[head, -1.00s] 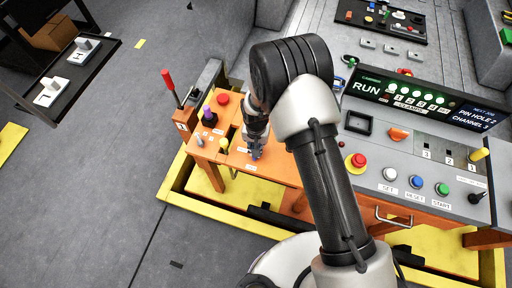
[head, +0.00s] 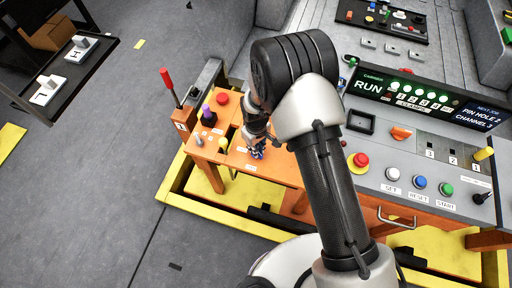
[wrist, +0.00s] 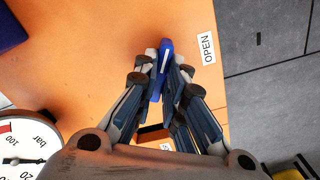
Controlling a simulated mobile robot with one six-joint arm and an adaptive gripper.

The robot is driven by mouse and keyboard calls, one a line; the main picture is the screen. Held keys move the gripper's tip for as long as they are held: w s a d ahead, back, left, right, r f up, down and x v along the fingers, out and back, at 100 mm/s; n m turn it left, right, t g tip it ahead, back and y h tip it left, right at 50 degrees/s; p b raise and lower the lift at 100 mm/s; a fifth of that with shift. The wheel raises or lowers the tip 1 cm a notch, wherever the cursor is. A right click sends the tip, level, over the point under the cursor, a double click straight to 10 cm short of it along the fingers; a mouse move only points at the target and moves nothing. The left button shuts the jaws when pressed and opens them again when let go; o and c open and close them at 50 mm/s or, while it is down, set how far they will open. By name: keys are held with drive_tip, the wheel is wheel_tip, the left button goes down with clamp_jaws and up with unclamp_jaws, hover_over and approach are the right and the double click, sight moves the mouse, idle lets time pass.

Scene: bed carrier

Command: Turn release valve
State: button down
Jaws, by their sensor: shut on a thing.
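The release valve's blue handle (wrist: 164,55) shows in the wrist view between my fingertips, above an orange panel (wrist: 110,55). My gripper (wrist: 163,72) is shut on the blue handle. In the head view my gripper (head: 256,150) is over the orange bench top (head: 278,172), and the fingers largely hide the valve there. The valve's base is hidden in both views.
A pressure gauge (wrist: 22,148) is at the lower left in the wrist view. A red-handled lever (head: 170,88), a red button (head: 222,98), a purple knob (head: 207,112) and a yellow knob (head: 223,143) stand left of my gripper. A grey control console (head: 400,150) is to the right.

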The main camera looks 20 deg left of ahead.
drive_tip(key=n, duration=0.6)
drive_tip(key=shift+b, duration=0.3)
drive_tip(key=shift+n, duration=0.3)
drive_tip(key=c, duration=1.7)
unclamp_jaws()
drive_tip(key=shift+o, duration=0.2)
wheel_tip(320, 180, up, 12)
drive_tip(key=shift+r, duration=0.1)
